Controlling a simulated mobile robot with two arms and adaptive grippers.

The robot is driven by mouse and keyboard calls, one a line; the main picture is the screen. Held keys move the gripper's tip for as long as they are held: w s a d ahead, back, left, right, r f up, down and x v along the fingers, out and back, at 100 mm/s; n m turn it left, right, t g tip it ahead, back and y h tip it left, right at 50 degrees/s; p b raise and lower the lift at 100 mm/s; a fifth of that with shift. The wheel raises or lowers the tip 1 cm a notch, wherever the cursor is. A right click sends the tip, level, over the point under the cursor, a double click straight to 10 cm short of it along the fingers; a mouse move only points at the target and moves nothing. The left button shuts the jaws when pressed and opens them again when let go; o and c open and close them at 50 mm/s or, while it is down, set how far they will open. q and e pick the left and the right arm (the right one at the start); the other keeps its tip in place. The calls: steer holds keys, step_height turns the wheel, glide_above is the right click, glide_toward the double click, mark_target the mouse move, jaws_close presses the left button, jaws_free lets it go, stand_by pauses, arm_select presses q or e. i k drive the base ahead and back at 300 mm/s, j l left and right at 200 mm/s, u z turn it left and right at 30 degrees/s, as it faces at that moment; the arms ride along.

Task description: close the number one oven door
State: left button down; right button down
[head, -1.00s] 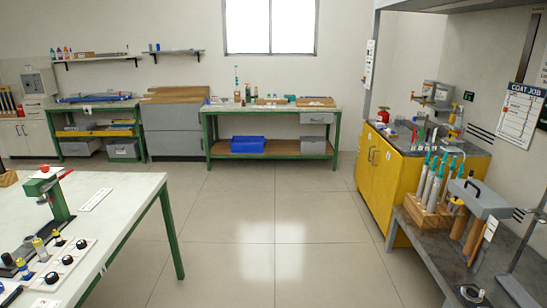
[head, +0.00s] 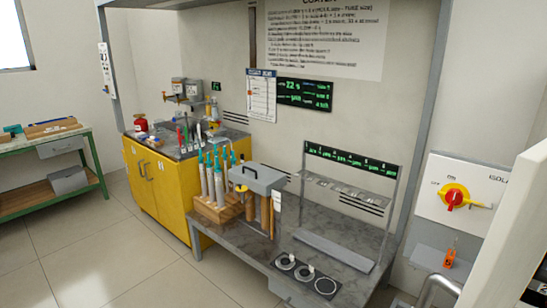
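No oven or oven door that I can make out shows in the head view. A pale slanted panel (head: 518,235) cuts in at the right edge, too cropped to tell what it is. A curved grey metal bar (head: 436,288) shows at the bottom right beside it, also cut off. Neither of my grippers is in view.
A grey bench (head: 345,235) holds a wooden rack (head: 217,208) of syringe-like tools and a metal stand (head: 352,178). A yellow cabinet (head: 160,187) stands to its left. An isolator switch (head: 453,197) is on the right wall. Floor at lower left is clear.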

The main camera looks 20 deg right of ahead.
mark_target(515, 242)
steer(key=i+z, duration=0.1)
steer(key=z, duration=0.35)
steer(key=i+z, duration=0.15)
steer(key=z, duration=0.3)
steer(key=i+z, duration=0.15)
steer(key=z, duration=0.3)
steer(key=i+z, duration=0.1)
steer(key=z, duration=0.3)
steer(key=i+j+z, duration=0.1)
steer(key=z, duration=0.35)
steer(key=j+z, duration=0.25)
steer(key=z, duration=0.2)
steer(key=i, duration=0.05)
